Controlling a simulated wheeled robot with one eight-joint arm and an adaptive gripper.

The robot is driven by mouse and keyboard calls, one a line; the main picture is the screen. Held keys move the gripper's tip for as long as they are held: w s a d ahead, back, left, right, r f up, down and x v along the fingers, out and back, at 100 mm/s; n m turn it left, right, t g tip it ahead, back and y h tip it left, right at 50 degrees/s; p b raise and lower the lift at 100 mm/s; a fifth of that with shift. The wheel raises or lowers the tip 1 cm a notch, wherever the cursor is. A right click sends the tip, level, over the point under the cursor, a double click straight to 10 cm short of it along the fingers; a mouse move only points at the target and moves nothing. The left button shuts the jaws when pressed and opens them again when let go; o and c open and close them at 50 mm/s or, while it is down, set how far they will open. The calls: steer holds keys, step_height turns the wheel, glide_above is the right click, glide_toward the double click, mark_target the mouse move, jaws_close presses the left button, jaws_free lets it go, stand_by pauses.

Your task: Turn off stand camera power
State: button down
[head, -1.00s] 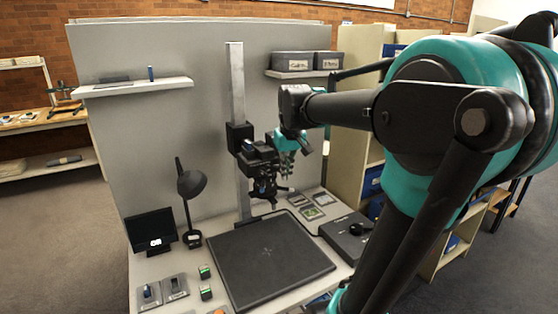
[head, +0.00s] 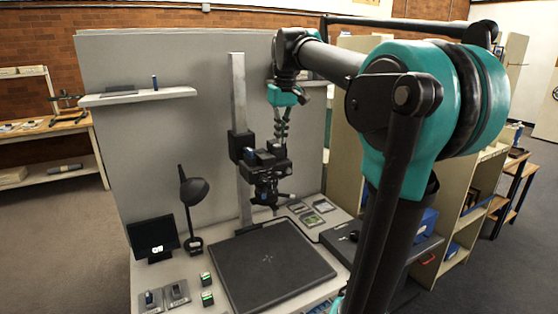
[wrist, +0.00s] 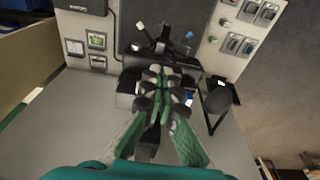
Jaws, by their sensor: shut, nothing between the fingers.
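The stand camera (head: 268,172) is a dark body on an upright grey column (head: 238,100) above a black copy board (head: 270,262). My gripper (head: 281,138) hangs fingers-down just above the camera in the head view. Its fingers are together and hold nothing. I cannot tell whether the tips touch the camera. In the wrist view my gripper (wrist: 165,78) covers much of the camera, and its power control cannot be made out. A small monitor (head: 153,238) at the left of the table shows a small lit icon.
A desk lamp (head: 194,200) stands left of the column. Switch boxes (head: 165,295) and small green-topped blocks (head: 207,298) lie at the front left. Small framed cards (head: 312,219) lie at the right. A wall shelf (head: 135,96) and the grey back panel (head: 150,140) stand behind.

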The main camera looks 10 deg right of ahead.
mark_target(280, 173)
steer(key=f, duration=0.3)
steer(key=w+f, duration=0.1)
steer(key=f, duration=0.6)
steer(key=shift+w+a, duration=0.2)
steer(key=shift+s+d+f+t+y, duration=0.15)
steer(key=shift+s+t+y, duration=0.2)
steer(key=shift+t, duration=0.45)
steer(key=shift+s+d+f+t+y, duration=0.15)
steer(key=shift+s+t, duration=0.1)
steer(key=shift+t, duration=0.25)
steer(key=shift+s+a+f+t+y, duration=0.1)
steer(key=shift+s+f+t, duration=0.1)
steer(key=shift+t, duration=0.3)
steer(key=t, duration=0.2)
steer(key=f+y, duration=0.1)
steer(key=shift+s+d+t, duration=0.15)
steer(key=shift+s+t, duration=0.1)
steer(key=shift+t, duration=0.15)
steer(key=shift+w+r, duration=0.15)
steer(key=shift+w+a+r, duration=0.2)
steer(key=shift+w+r, duration=0.05)
steer(key=shift+w, duration=0.3)
